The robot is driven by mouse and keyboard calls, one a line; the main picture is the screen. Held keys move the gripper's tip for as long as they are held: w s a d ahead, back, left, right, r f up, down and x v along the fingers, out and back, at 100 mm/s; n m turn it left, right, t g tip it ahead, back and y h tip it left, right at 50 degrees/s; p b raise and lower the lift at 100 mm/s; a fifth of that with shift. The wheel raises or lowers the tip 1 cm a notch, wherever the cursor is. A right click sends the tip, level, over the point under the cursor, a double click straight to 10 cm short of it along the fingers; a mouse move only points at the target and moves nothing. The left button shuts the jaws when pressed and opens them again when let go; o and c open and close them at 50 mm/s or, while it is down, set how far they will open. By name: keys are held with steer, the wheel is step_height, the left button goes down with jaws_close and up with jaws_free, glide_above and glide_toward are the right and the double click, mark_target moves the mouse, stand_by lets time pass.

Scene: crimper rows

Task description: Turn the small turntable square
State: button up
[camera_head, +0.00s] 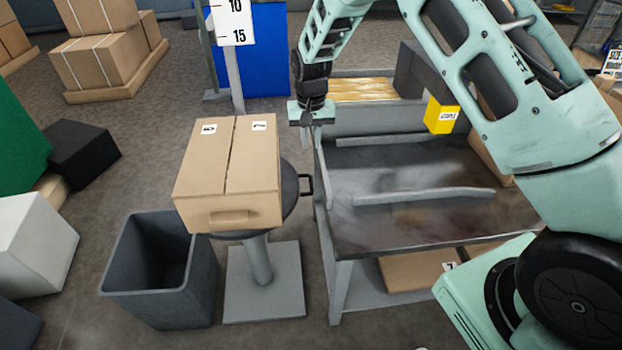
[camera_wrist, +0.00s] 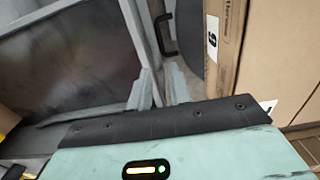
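The small turntable is a dark round disc (camera_head: 290,190) on a grey pedestal. A black handle (camera_head: 306,184) sticks out from its right side, towards the bench. A brown cardboard box (camera_head: 228,172) sits on the disc and covers most of it. My gripper (camera_head: 304,140) points down, above and behind the handle, beside the bench's left back corner. In the wrist view, the handle (camera_wrist: 164,36) lies beyond my grey fingertips (camera_wrist: 160,84), apart from them. A gap shows between the fingers, with nothing held. The box (camera_wrist: 265,55) shows at the right there.
A metal-topped bench (camera_head: 400,225) with low rails stands close to the turntable's right. A dark open bin (camera_head: 130,275) stands at its front left. A yellow box (camera_head: 441,116) is at the bench's back. Stacked cartons (camera_head: 105,45) are further off.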

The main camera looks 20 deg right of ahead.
mark_target(311, 183)
step_height(311, 183, down, 14)
steer(key=shift+f, duration=0.15)
stand_by(0.3)
jaws_close()
